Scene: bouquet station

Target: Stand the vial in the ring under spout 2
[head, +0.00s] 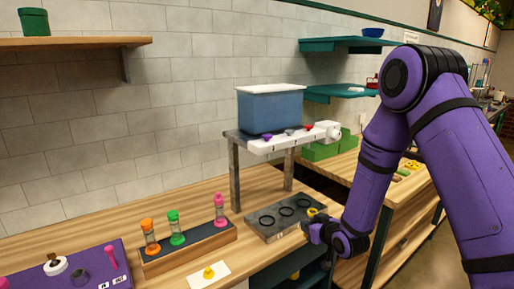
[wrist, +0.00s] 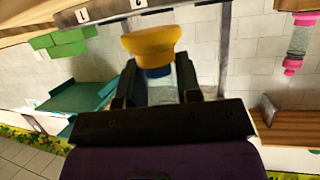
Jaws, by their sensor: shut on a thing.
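My gripper (head: 316,229) is shut on the vial, beside the right end of the grey ring plate. The vial's yellow top (head: 312,212) shows in the head view; in the wrist view the vial (wrist: 152,42) has a yellow end and a blue band between my fingers (wrist: 155,85). Its body is mostly hidden. The grey ring plate (head: 262,233) carries three black rings; the middle ring (head: 287,211) looks empty. Above it, a white numbered bar (head: 285,143) bears purple, grey and red spouts; the middle, grey one is spout 2 (head: 289,131).
A rack (head: 190,255) holds orange, green and pink vials. A white card (head: 208,277) with a yellow piece lies in front. A purple mat (head: 70,272) is at left. Grey posts (head: 235,175) support the blue tank (head: 270,106) over the plate.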

